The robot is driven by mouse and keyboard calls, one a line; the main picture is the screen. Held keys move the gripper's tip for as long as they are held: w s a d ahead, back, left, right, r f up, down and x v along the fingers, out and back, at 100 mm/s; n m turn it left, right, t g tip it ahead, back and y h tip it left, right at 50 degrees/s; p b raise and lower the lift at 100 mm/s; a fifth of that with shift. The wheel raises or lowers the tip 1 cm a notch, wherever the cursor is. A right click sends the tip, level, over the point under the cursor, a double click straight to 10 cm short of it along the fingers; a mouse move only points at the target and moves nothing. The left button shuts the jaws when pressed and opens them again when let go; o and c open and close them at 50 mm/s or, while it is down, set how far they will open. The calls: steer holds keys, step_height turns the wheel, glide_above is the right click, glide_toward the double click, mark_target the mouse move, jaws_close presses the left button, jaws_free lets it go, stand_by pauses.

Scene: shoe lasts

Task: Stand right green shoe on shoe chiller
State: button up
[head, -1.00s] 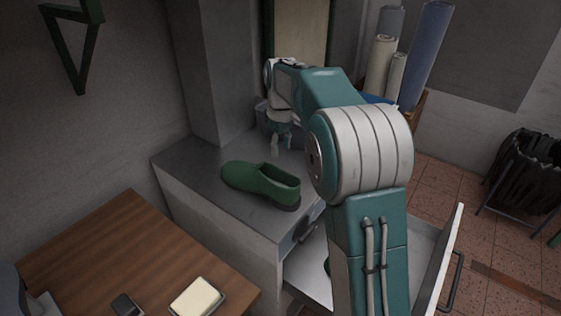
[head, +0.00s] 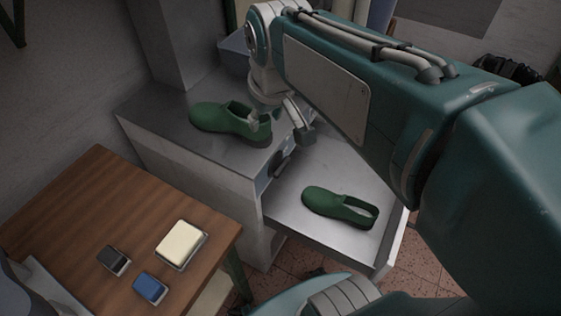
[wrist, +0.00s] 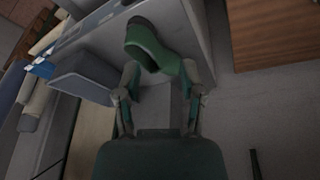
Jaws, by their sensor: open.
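One green shoe (head: 222,119) rests sole down on the metal top of a grey cabinet (head: 165,103), which looks like the shoe chiller. A second green shoe (head: 328,203) lies sole down in the cabinet's open drawer. I cannot tell which is the right shoe. My gripper (head: 280,128) is open at the heel end of the shoe on top.
A wooden table (head: 80,215) at the lower left carries a cream block (head: 181,243), a blue block (head: 150,287) and a dark block (head: 112,259). A grey column rises behind the cabinet top. A bluish bin (head: 234,50) stands behind my gripper.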

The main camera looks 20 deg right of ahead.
steer(key=s+f+m+t, duration=0.1)
steer(key=s+f, duration=0.3)
steer(key=s, duration=0.5)
steer(key=shift+s+a+f+m+t, duration=0.25)
steer(key=shift+s+a+m+t, duration=0.15)
steer(key=shift+a+m, duration=0.1)
